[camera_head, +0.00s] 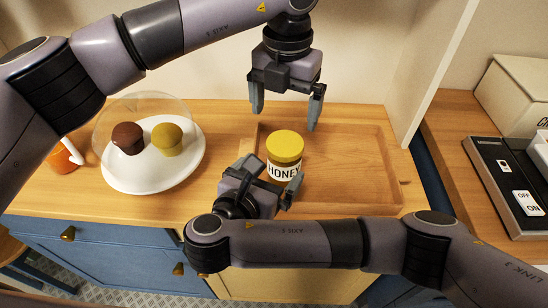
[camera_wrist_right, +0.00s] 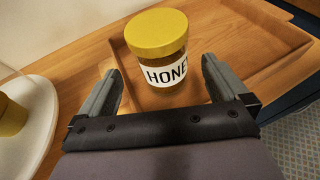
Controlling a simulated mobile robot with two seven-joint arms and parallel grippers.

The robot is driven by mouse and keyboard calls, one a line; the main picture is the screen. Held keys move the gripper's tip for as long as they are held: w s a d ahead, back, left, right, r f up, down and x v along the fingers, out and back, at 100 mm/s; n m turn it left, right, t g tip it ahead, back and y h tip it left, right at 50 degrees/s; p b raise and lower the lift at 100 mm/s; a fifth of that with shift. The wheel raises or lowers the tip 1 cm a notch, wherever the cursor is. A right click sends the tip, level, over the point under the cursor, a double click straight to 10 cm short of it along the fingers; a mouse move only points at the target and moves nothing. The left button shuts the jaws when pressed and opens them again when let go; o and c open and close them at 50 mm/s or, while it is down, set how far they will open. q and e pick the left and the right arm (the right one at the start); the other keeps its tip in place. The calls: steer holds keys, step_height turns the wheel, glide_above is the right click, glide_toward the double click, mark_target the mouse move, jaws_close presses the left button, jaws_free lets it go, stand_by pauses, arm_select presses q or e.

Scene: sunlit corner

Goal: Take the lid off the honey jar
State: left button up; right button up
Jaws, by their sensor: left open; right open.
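The honey jar (camera_head: 284,170) stands upright in a shallow wooden tray (camera_head: 350,180), with its yellow lid (camera_head: 285,146) on top and a white HONEY label. In the right wrist view the jar (camera_wrist_right: 165,73) and lid (camera_wrist_right: 156,34) show ahead of the fingers. My left gripper (camera_head: 287,108) is open and empty, above and behind the jar, fingers pointing down. My right gripper (camera_head: 268,178) is open at the jar's front left. In its wrist view, its fingers (camera_wrist_right: 162,88) point toward the jar, one on each side of it; I cannot tell whether they touch it.
A white plate (camera_head: 186,178) with two muffins under a clear dome stands left of the tray. An orange mug (camera_head: 63,158) is at the far left. A tall panel (camera_head: 432,80) rises right of the tray. A switch box (camera_head: 505,180) and a cream box (camera_head: 515,95) are beyond it.

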arm_select(q)
steer(key=shift+d, duration=0.2)
arm_select(e)
steer(key=x, duration=0.7)
steer(key=shift+d, duration=0.1)
steer(key=shift+r, duration=0.1)
